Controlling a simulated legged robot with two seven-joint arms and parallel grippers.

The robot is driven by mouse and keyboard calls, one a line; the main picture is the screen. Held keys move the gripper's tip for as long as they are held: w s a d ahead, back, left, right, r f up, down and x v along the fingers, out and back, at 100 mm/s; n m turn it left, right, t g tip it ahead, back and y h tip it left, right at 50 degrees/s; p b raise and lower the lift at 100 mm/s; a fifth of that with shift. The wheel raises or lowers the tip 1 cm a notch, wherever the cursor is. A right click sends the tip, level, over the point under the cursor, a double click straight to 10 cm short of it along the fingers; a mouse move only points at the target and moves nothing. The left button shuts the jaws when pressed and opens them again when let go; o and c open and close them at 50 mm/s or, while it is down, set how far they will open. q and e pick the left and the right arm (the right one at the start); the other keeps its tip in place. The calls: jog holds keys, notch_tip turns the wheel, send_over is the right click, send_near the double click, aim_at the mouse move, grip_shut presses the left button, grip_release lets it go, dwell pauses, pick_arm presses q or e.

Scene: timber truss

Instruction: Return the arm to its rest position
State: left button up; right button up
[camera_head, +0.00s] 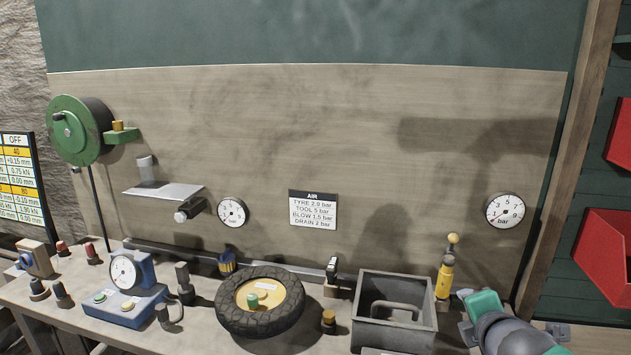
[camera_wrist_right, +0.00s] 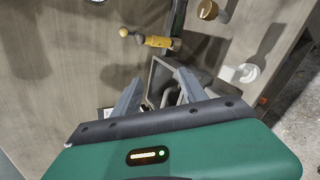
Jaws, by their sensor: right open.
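My right arm shows at the lower right of the head view, its green and grey end low over the bench, right of the grey open box (camera_head: 432,318). In the right wrist view my right gripper (camera_wrist_right: 160,78) has its two grey fingers spread apart, with nothing held between them. The grey box and its curved handle lie beyond the fingers, partly hidden. A yellow tool with a round knob (camera_head: 445,275) stands behind the box; it also shows above the fingers in the wrist view (camera_wrist_right: 160,42). My left gripper is in no view.
A tyre (camera_head: 230,317) lies on the bench (camera_head: 190,338) left of the box. A blue gauge unit (camera_head: 128,306) stands further left. A green reel (camera_head: 70,130), a shelf (camera_head: 165,192) and gauges are on the back panel. Red bins (camera_head: 600,245) hang at right. Space above the bench is clear.

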jog(key=s+a+f+m+g+y, duration=0.2)
jog(key=s+a+f+m+g, duration=0.3)
jog(key=s+f+m, duration=0.75)
jog(key=s+a+f+m+g+y, duration=0.1)
jog(key=s+a+f+m+g, duration=0.35)
jog(key=s+f+m, duration=0.75)
jog(key=w+f+n+b, duration=0.3)
jog(key=f+n+b, duration=0.1)
jog(key=f+b, duration=0.7)
notch_tip(320, 180, up, 22)
jog(key=p, duration=2.3)
jog(key=shift+w+a+f, duration=0.2)
jog(key=shift+w, duration=0.1)
